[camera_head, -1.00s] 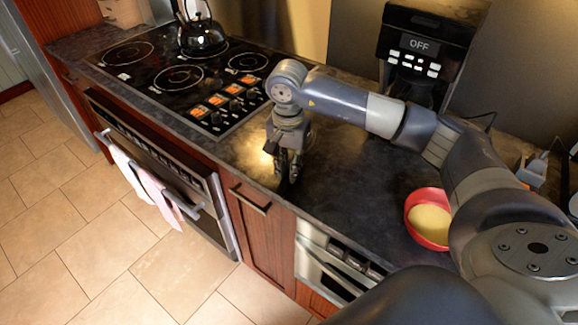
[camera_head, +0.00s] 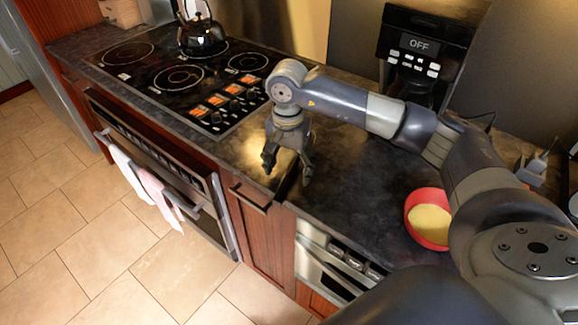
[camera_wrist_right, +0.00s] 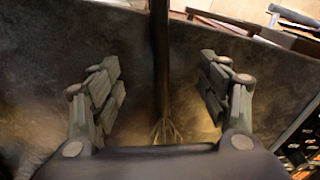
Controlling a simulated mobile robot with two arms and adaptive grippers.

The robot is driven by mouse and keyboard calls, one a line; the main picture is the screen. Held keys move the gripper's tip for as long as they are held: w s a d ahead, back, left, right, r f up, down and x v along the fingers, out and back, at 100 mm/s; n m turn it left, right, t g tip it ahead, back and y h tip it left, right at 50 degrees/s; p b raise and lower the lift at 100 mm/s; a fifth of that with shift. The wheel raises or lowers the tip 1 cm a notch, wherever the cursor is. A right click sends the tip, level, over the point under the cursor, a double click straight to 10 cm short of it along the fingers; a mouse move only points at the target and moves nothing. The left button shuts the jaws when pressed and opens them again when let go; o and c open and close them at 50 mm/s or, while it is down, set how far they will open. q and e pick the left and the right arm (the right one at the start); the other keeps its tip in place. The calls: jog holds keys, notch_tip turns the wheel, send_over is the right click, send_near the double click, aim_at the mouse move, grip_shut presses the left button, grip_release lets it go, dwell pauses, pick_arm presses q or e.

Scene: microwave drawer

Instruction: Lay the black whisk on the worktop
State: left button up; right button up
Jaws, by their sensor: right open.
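The black whisk (camera_wrist_right: 161,60) shows in the right wrist view as a dark handle running up the middle, with thin wires at its lower end. It appears to lie on the dark worktop (camera_head: 345,190), its handle reaching the front edge. In the head view the whisk (camera_head: 286,186) is a thin dark strip, partly hidden by my right gripper (camera_head: 287,174). My right gripper is open, pointing down at the worktop, with its fingers apart on either side of the whisk. The open fingers also flank the handle in the right wrist view. My left gripper is out of view.
A red bowl with yellow contents (camera_head: 430,218) stands to the right on the worktop. A cooktop (camera_head: 180,75) with a kettle (camera_head: 201,36) is at the left. A black coffee machine (camera_head: 420,50) stands at the back. Worktop between gripper and bowl is clear.

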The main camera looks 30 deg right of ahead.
jog(key=shift+r, duration=0.15)
notch_tip(320, 180, up, 12)
dwell(0.6)
jog(key=shift+s+a+f, duration=0.1)
jog(key=shift+f, duration=0.1)
